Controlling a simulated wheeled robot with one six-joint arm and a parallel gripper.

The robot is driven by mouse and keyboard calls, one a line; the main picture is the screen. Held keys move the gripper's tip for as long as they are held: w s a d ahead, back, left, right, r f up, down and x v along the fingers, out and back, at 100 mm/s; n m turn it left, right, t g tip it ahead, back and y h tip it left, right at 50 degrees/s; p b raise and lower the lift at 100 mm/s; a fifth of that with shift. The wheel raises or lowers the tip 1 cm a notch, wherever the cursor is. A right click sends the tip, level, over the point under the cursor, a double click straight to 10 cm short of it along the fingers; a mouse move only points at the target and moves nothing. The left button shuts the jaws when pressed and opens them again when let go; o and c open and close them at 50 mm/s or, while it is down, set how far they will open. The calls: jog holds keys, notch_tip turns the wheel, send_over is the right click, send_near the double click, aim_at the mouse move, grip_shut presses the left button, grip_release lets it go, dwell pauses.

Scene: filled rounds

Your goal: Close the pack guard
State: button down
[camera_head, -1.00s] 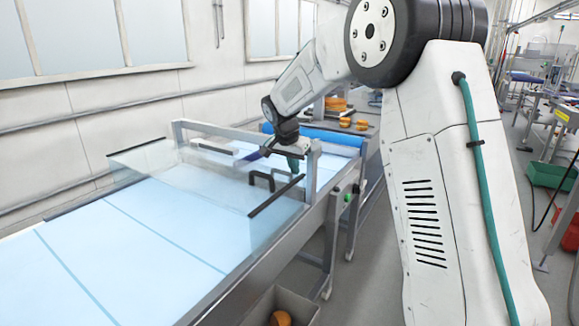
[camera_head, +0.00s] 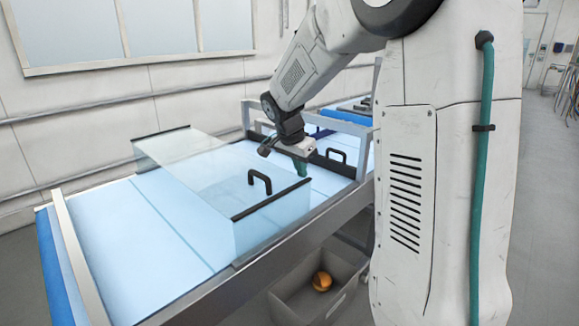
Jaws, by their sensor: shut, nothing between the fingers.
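A clear guard with black edge strips (camera_head: 272,198) stands over the light blue belt at centre left. A black handle (camera_head: 260,179) rises from its top near the right strip. My gripper (camera_head: 302,172) points down with teal fingers just right of this guard; it is shut and empty. Whether it touches the guard I cannot tell. A second black handle (camera_head: 337,153) with a dark strip shows behind and right of my gripper, by the metal frame. Which guard is the pack guard I cannot tell.
The belt (camera_head: 120,235) runs from lower left to upper right with a metal side rail (camera_head: 270,262). A metal frame (camera_head: 247,118) spans it at the back. A grey crate (camera_head: 345,302) holding an orange round (camera_head: 322,281) stands below. Floor is clear at right.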

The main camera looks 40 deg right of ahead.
jog(key=shift+a, duration=0.25)
jog(key=shift+f, duration=0.1)
notch_tip(320, 180, up, 10)
jog(key=shift+d+f, duration=0.15)
jog(key=shift+d, duration=0.3)
dwell(0.3)
